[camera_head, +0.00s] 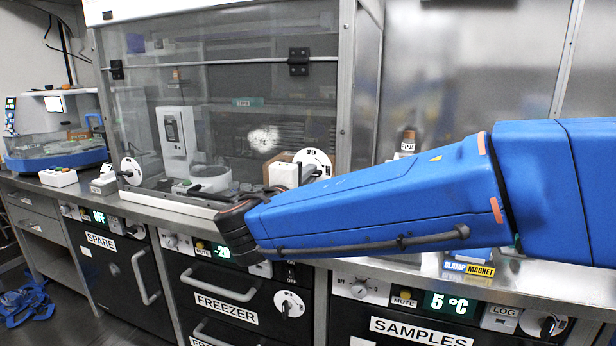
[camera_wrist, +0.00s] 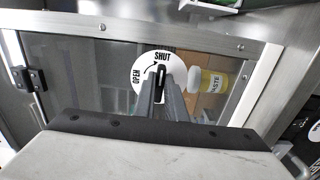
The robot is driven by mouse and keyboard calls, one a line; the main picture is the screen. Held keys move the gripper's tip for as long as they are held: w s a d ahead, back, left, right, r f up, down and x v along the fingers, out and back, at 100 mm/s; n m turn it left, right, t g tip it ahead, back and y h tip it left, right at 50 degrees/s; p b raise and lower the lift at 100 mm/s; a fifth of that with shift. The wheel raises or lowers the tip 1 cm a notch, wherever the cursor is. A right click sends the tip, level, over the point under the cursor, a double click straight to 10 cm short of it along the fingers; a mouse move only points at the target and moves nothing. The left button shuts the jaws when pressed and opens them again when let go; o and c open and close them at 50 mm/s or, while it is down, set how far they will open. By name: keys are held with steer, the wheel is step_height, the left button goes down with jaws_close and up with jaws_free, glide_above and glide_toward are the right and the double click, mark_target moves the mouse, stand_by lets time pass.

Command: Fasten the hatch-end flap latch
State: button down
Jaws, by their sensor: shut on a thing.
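In the wrist view, a white round latch dial (camera_wrist: 143,68) marked SHUT at the top and OPEN at the left sits on a clear framed flap (camera_wrist: 90,75). A black latch handle (camera_wrist: 160,72) stands about upright on the dial, toward the SHUT mark. My gripper (camera_wrist: 163,84) is shut on this handle, and its fingers hide the lower part of the dial. In the head view my blue arm reaches left across the bench front, and my fingertips are hidden.
A hinge (camera_wrist: 33,79) is at the flap's left edge. A yellow-labelled bottle (camera_wrist: 211,82) shows behind the panel. In the head view, a glass-fronted cabinet (camera_head: 240,75) stands on the bench, with a freezer drawer (camera_head: 225,305) and samples drawer (camera_head: 420,332) below.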

steer(key=c, duration=1.8)
jaws_free()
steer(key=shift+s, duration=0.1)
steer(key=v, duration=1.7)
